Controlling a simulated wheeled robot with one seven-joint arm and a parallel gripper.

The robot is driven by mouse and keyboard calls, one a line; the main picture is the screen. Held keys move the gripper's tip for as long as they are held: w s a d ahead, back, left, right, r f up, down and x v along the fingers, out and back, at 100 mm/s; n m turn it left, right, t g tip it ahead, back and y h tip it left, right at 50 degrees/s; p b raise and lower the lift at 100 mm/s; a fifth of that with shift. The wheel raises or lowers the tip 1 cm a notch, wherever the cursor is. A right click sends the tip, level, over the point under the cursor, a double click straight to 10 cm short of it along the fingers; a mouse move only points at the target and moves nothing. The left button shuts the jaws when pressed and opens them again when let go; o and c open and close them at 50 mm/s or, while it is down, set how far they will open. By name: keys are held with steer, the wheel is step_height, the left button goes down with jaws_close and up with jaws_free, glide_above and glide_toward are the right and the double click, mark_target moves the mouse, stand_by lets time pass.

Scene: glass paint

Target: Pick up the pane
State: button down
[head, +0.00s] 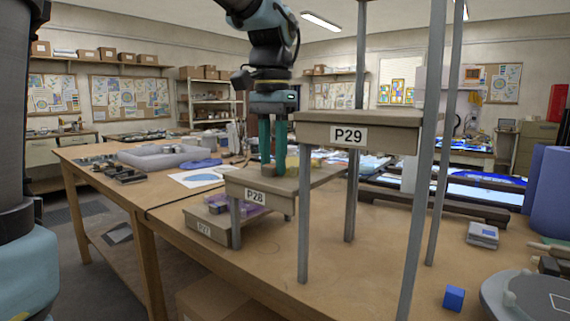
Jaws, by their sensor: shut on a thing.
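My gripper (272,168) points straight down over the shelf marked P28 (250,180), with its two teal fingers close together. It is shut on a small brownish piece (268,170) low between the fingertips, at the shelf's surface. I cannot tell whether this piece is the pane or whether it is clear of the shelf. A yellowish piece (292,163) sits just right of the fingers. Purple, see-through pieces (222,206) lie on the lower shelf marked P27 (205,229), partly hidden under P28.
The higher shelf P29 (390,117) stands close on the right, with tall grey posts (428,150). A blue cube (453,298) lies on the workbench (350,270) at the lower right.

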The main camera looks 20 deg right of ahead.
steer(key=shift+r, duration=0.1)
step_height(320, 180, up, 13)
steer(key=p, duration=0.3)
steer(key=shift+p, duration=0.3)
stand_by(0.4)
